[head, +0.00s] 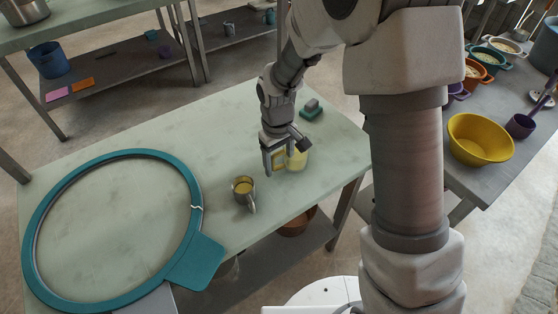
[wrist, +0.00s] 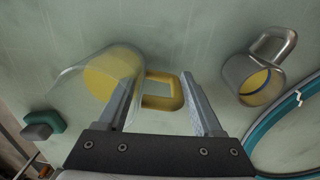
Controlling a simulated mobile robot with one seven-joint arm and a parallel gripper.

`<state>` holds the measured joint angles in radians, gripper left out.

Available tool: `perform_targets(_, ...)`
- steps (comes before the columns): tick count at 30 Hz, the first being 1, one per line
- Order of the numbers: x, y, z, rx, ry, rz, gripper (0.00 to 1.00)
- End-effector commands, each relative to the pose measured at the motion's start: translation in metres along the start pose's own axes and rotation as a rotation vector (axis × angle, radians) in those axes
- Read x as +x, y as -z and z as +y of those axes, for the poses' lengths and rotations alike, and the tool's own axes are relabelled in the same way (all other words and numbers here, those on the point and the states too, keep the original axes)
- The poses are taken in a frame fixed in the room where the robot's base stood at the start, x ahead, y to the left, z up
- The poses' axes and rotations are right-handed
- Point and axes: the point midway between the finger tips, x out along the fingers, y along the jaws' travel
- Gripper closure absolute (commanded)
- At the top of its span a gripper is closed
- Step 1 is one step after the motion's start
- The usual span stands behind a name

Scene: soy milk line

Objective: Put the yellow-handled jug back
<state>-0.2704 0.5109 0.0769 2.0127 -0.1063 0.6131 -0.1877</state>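The yellow-handled jug (head: 299,158) stands on the pale table near its right edge. It is clear, with yellow contents, and shows at left in the wrist view (wrist: 72,88). Its yellow handle (wrist: 178,92) lies between the two fingers of my gripper (wrist: 158,88). Whether a finger touches the jug's wall I cannot tell.
A metal mug (head: 242,186) with yellow contents stands left of the jug. A green and grey block (head: 312,113) lies behind it. A large teal ring with a tab (head: 199,262) covers the table's left. A yellow bowl (head: 480,137) stands on the right bench. The middle back of the table is clear.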

Motion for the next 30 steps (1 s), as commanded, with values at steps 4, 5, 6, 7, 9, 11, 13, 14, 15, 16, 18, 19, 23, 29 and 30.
perform_targets(4,0.0,0.0,0.0,0.0,0.0,0.0,0.07)
perform_targets(5,0.0,0.0,0.0,0.0,0.0,0.0,0.07)
perform_targets(6,0.0,0.0,0.0,0.0,0.0,0.0,0.07)
perform_targets(7,0.0,0.0,0.0,0.0,0.0,0.0,0.07)
perform_targets(9,0.0,0.0,0.0,0.0,0.0,0.0,0.07)
perform_targets(11,-0.001,0.0,0.0,0.0,0.0,0.0,0.07)
perform_targets(13,-0.002,0.0,0.0,0.0,0.0,0.0,0.07)
perform_targets(14,-0.004,0.0,0.0,0.0,0.0,0.0,0.07)
perform_targets(15,-0.007,0.0,0.0,0.0,0.0,0.001,0.07)
perform_targets(16,-0.01,0.001,0.0,0.0,-0.001,0.002,0.07)
perform_targets(18,-0.022,0.001,0.001,0.0,-0.001,0.003,0.07)
perform_targets(19,-0.028,0.001,0.001,-0.001,-0.001,0.004,0.07)
perform_targets(23,-0.058,0.001,0.001,-0.001,-0.002,0.005,0.07)
perform_targets(29,-0.098,0.0,0.001,0.001,-0.001,0.003,0.07)
perform_targets(30,-0.104,0.001,0.001,0.001,-0.001,0.003,0.07)
